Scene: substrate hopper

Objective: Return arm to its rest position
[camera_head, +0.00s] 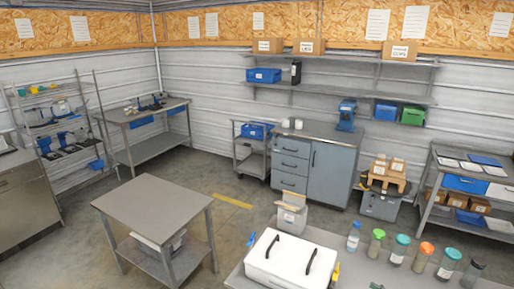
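Neither my left nor my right gripper shows in the head view, and no part of either arm can be made out. A white lidded box (284,266) with two black handles stands on the grey front table (390,268). Small blue and yellow parts sit at its left and right sides. An open-topped pale grey container (292,219) with a label and tan upper part stands just behind the white box.
Several bottles with coloured caps, one a blue-topped bottle (353,236), line the front table's right. An empty-topped grey table (155,204) stands at left. A grey cabinet (318,170) and a shelf unit (465,190) stand behind. Floor between is mostly open.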

